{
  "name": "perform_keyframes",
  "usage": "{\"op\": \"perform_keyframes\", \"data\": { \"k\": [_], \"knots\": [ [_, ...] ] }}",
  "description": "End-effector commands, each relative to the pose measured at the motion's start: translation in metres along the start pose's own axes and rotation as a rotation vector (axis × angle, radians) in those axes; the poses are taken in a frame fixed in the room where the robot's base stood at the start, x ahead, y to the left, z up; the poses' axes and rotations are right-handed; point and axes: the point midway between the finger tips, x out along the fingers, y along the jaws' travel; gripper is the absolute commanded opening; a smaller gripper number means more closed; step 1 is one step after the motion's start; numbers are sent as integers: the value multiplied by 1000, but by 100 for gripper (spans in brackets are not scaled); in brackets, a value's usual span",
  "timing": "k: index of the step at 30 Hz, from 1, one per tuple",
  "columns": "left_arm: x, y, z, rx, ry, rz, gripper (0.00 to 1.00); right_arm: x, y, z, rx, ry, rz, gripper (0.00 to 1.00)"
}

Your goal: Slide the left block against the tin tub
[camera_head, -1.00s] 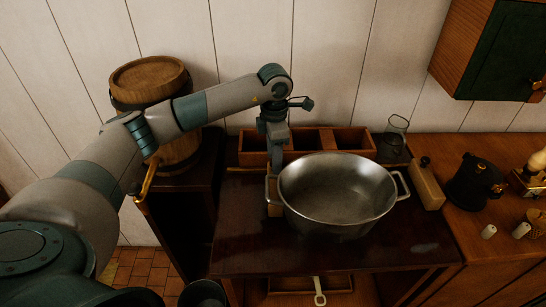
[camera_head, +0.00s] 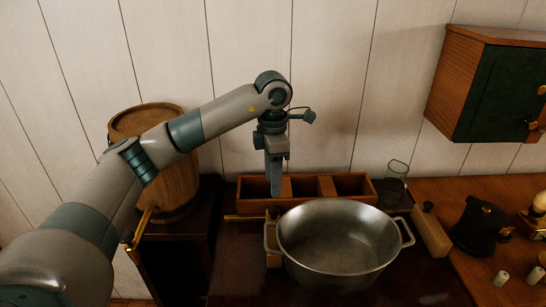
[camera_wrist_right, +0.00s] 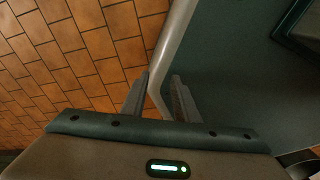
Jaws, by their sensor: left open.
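The tin tub (camera_head: 340,268), a grey metal pot with two side handles, stands on the dark table. The left block (camera_head: 274,260) is pale wood and stands at the tub's left side, partly hidden by its left handle. I cannot tell whether block and tub touch. A second block (camera_head: 431,236), with a dark knob on top, stands right of the tub. My left gripper (camera_head: 276,188) points down above and behind the left block, open and empty, clear of it. My right gripper (camera_wrist_right: 160,98) shows in the right wrist view with its fingers apart and nothing between them.
A wooden box (camera_head: 325,188) with compartments stands behind the tub, beside a glass jar (camera_head: 395,182). A dark pot (camera_head: 480,228) stands at right. A barrel (camera_head: 172,185) is at left. A cabinet (camera_head: 490,85) hangs at upper right. Tiled floor (camera_wrist_right: 80,50) lies below my right gripper.

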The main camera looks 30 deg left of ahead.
Motion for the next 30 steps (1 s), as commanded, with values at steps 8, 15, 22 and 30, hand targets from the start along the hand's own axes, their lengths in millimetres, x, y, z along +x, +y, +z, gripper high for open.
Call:
{"op": "perform_keyframes", "data": {
  "k": [8, 15, 22, 30],
  "knots": [
    [-49, 1, 1, -1, -2, 3, 43, 9, -2, -25, -1, 59, -2, 28],
    [-74, 1, 1, -1, -1, 2, 43, 8, -7, -42, -3, 91, -8, 28],
    [-83, 0, 0, -1, 0, 0, 43, 8, -9, -40, -3, 90, -9, 28],
    [-83, 0, 0, -1, 0, 0, 43, 8, -8, -39, -2, 89, -9, 28]
  ]
}}
